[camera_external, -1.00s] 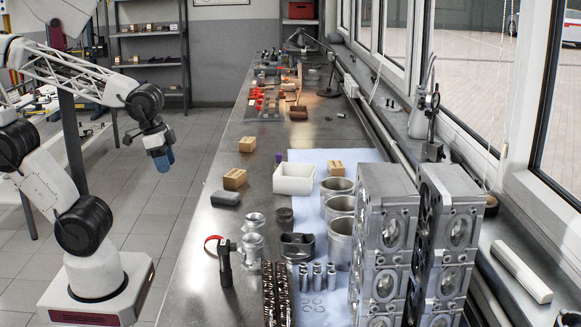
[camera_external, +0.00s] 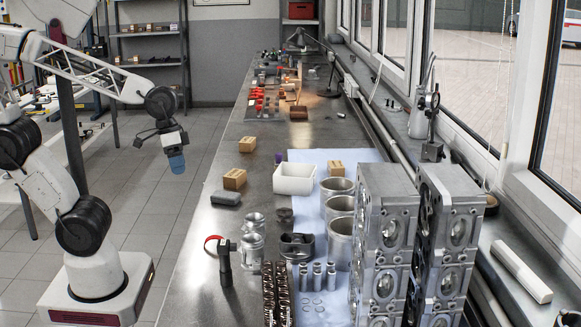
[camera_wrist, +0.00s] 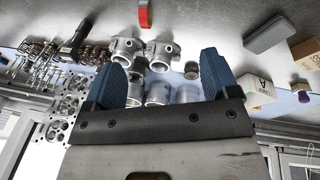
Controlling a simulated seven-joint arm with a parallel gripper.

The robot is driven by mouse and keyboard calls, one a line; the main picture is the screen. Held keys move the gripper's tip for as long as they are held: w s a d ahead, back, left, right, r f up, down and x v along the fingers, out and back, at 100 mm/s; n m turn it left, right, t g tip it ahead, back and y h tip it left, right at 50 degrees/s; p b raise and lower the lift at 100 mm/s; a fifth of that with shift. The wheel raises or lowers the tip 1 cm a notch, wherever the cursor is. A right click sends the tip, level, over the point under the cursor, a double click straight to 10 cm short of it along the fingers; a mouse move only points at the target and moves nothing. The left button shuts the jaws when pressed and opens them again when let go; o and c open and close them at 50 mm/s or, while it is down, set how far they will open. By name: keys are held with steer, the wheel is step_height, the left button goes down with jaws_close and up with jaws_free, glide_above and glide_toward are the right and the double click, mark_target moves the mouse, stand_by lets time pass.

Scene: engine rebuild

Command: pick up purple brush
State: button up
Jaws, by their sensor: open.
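The purple brush shows as a small purple tip (camera_external: 279,158) just behind the white box (camera_external: 294,180) on the workbench; most of it is hidden. In the wrist view a small purple patch (camera_wrist: 303,87) at the right edge, beside the white box (camera_wrist: 260,92), looks like the same brush. My gripper (camera_external: 177,164), with blue fingers, hangs over the floor left of the bench, well apart from the brush. In the wrist view its two fingers (camera_wrist: 163,82) are spread wide with nothing held between them.
Metal cylinders (camera_external: 339,240) and tall engine blocks (camera_external: 385,240) crowd the front right. Bare bench lies left of the blocks.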

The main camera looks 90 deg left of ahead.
mark_target(276, 160)
steer(key=w+a+f+n+t+h, duration=0.2)
steer(key=w+a+f+n+t, duration=0.1)
steer(key=w+a+n, duration=0.7)
steer(key=w+a+f+n+t+h, duration=0.2)
steer(key=w+a+f+n+t, duration=0.1)
steer(key=w+a+n, duration=0.65)
steer(key=a+f+n+t+y, duration=0.1)
steer(key=a+n, duration=0.4)
steer(key=a, duration=0.5)
steer(key=w+a+f+n+t+y, duration=0.1)
steer(key=a+f+n, duration=0.4)
steer(key=a, duration=0.5)
steer(key=a+f+n+t+y, duration=0.3)
steer(key=a+f+n+y, duration=0.1)
steer(key=a, duration=0.6)
steer(key=shift+w+a+f+n+y, duration=0.3)
steer(key=shift+a+f+n+y, duration=0.1)
steer(key=shift+n+y, duration=0.1)
steer(key=shift+x, duration=1.3)
steer(key=shift+w+f, duration=0.1)
steer(key=shift+w, duration=0.05)
